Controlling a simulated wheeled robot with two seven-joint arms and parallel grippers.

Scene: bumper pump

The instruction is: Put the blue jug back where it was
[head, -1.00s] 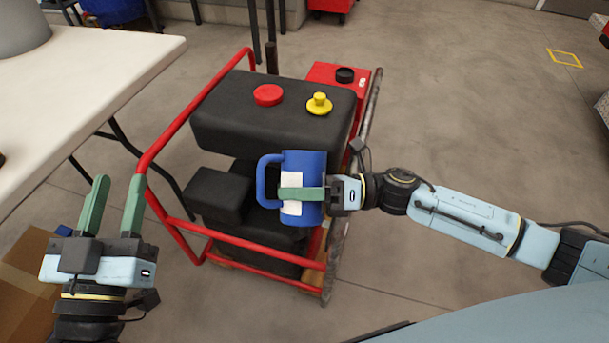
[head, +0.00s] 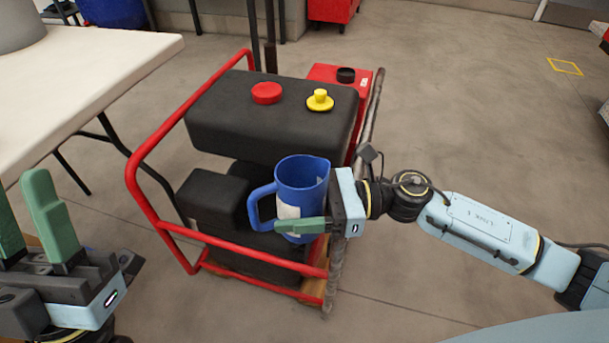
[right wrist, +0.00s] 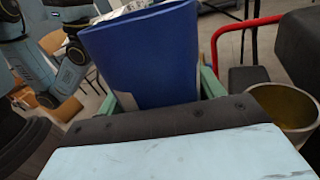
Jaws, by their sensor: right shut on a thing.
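The blue jug (head: 302,184) has a handle on its left side and a white label, partly covered by a finger. In the head view it is held in front of the black and red machine, tilted so its open top shows. My right gripper (head: 318,226) is shut on the jug's body. The jug also fills the middle of the right wrist view (right wrist: 145,58), between the green fingers. My left gripper (head: 28,222) is at the lower left with its two green fingers apart and nothing between them.
The machine has a black tank (head: 270,125) with a red cap (head: 266,93) and a yellow cap (head: 320,100), inside a red tube frame (head: 150,150). A white table (head: 90,80) stands at the left. Grey floor (head: 480,120) is clear at the right.

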